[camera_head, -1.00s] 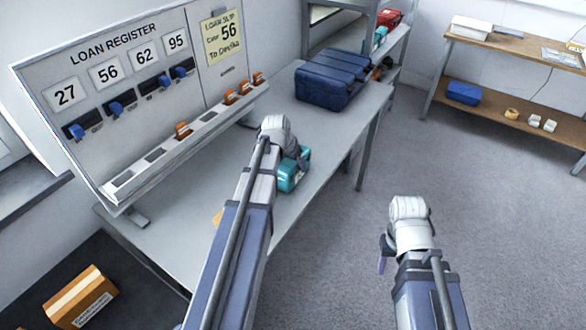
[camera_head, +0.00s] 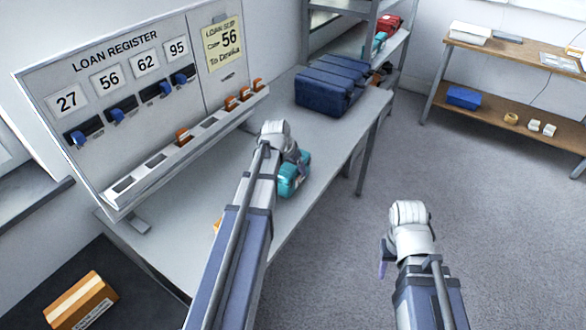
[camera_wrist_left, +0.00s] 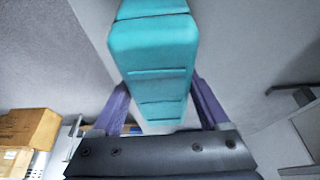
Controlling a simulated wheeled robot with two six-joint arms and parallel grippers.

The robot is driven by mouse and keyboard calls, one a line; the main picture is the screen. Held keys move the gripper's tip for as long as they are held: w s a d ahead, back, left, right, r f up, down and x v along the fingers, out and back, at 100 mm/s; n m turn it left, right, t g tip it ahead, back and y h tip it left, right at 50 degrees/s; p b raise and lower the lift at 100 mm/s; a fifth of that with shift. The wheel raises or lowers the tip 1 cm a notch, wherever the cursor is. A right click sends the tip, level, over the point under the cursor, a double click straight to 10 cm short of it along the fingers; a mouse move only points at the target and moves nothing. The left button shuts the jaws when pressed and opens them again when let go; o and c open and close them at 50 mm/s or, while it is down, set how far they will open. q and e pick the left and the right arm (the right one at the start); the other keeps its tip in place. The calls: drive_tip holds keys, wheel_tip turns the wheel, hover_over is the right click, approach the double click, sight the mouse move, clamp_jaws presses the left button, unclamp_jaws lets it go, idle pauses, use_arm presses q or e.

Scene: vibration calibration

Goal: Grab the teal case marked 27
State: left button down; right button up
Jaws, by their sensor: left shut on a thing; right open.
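A teal case (camera_head: 293,176) is at the table's front edge in the head view, partly hidden by my left arm. It fills the upper middle of the left wrist view (camera_wrist_left: 154,55). My left gripper (camera_wrist_left: 158,105) is shut on it, one purple finger on each side; in the head view the gripper (camera_head: 290,160) is mostly hidden behind the wrist. No number shows on the case's visible faces. Whether it touches the table is unclear. My right gripper (camera_head: 383,262) is at the lower right over the floor, mostly hidden by its own wrist, with nothing seen in it.
The loan register board (camera_head: 130,100) stands along the back of the table (camera_head: 185,240), with blue and orange tags and a yellow loan slip (camera_head: 223,42). A dark blue case (camera_head: 328,85) sits at the table's far end. A cardboard box (camera_head: 82,300) is lower left. Floor at right is clear.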

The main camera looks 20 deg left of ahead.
use_arm(q)
wheel_tip(320, 180, up, 10)
drive_tip(key=p, duration=0.9)
drive_tip(key=shift+f, duration=0.2)
